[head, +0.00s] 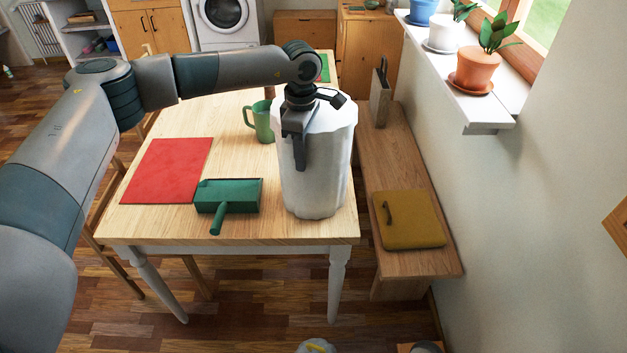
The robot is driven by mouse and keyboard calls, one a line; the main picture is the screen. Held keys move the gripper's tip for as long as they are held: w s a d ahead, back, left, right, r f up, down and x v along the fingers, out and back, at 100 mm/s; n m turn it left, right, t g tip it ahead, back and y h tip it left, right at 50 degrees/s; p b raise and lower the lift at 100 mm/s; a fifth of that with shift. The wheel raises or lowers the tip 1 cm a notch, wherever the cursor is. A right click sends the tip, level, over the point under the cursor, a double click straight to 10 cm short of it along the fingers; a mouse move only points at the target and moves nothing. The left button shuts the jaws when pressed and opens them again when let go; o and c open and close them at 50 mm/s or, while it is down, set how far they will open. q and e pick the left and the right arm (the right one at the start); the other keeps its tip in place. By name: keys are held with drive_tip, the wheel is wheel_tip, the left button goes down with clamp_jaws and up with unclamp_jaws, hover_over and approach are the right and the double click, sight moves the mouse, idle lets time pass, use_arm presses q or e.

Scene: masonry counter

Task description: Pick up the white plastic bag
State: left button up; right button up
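The white plastic bag (318,185) stands upright as a tall, ribbed, cylinder-like shape at the right front part of the wooden table (270,228). My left arm reaches in from the left over the table. My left gripper (300,158) points down at the bag's upper left front, overlapping its top and near side in the picture. Dark finger parts show against the white surface. I cannot tell whether they touch or grip the bag, nor how far apart they are. My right gripper is not in view.
A green dustpan-like scoop (230,196), a red mat (160,170) and a green mug (262,122) are on the table left of the bag. A bench (385,150) with a mustard cushion (408,219) stands along the right wall. Potted plants (476,72) line the windowsill.

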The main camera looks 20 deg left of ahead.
use_arm(q)
drive_tip(key=shift+c, duration=0.3)
clamp_jaws()
idle(1.4)
